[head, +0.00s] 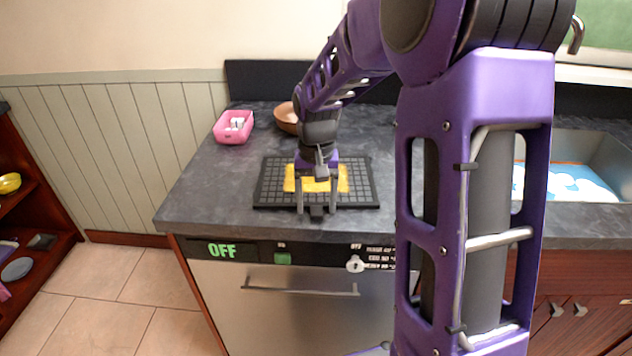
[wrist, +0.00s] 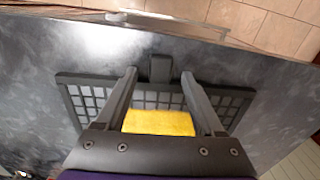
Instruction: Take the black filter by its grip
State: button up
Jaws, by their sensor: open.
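The black filter (head: 364,185) is a flat dark rectangular grid lying on the grey counter; it also shows in the wrist view (wrist: 236,92). A yellow piece (head: 342,180) lies on its middle, partly hidden by my gripper. The filter's grip (head: 317,211) is a short dark tab on its front edge, and it shows in the wrist view (wrist: 160,68). My gripper (head: 316,206) is open, pointing down over the filter's front. In both views its fingertips (wrist: 159,74) stand on either side of the tab, with gaps. I cannot tell their exact height over the counter.
A pink tub (head: 233,128) with white items and a brown bowl (head: 286,118) stand at the back left of the counter. Below the counter's front edge is a metal appliance front with a bar handle (head: 300,291). A sink (head: 590,150) is at the right.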

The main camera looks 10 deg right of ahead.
jog(key=shift+c, duration=0.3)
grip_shut()
jog(key=shift+r, duration=0.1)
dwell(1.0)
